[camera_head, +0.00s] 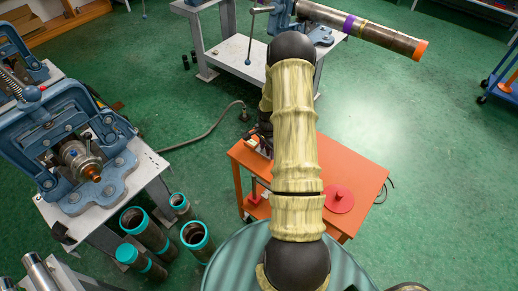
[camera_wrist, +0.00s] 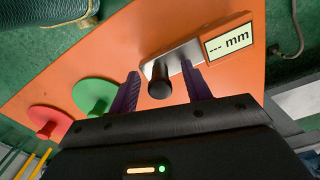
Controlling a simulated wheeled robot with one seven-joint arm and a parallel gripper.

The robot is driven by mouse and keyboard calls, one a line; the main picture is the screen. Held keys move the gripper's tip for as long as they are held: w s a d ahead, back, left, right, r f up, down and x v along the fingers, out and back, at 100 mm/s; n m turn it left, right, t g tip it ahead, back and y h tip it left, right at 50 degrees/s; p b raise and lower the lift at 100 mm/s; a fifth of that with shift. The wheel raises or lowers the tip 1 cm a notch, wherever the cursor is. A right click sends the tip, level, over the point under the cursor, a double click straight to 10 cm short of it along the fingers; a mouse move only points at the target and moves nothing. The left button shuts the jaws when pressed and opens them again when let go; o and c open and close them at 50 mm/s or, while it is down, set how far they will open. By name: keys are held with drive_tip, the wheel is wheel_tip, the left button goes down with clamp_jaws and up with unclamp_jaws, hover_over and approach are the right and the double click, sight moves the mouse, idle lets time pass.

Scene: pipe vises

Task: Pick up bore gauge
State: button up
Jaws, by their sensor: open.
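What appears to be the bore gauge (camera_wrist: 183,53) lies on the orange table (camera_wrist: 120,55) in the wrist view. It has a grey metal body, a black round-ended knob (camera_wrist: 160,84) pointing toward the camera, and a pale display (camera_wrist: 228,42) reading "--- mm" at its right. My gripper (camera_wrist: 160,72) is open, with one purple finger on each side of the knob. Whether the fingers touch the gauge I cannot tell. In the head view my arm covers much of the orange table (camera_head: 358,174), and I cannot make out the gauge clearly there.
A green disc (camera_wrist: 95,92) and a red disc (camera_wrist: 48,120) with knobs lie left of my gripper. In the head view, a blue vise (camera_head: 75,150) stands on a left bench, and teal-rimmed pipes (camera_head: 146,228) stand on the floor. A pipe (camera_head: 375,36) is clamped at the back.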

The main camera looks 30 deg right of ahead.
drive_tip(key=shift+c, duration=0.5)
clamp_jaws()
drive_tip(key=shift+r, duration=0.1)
wheel_tip(320, 180, up, 10)
drive_tip(key=shift+f+b, duration=0.1)
drive_tip(key=shift+b, duration=0.95)
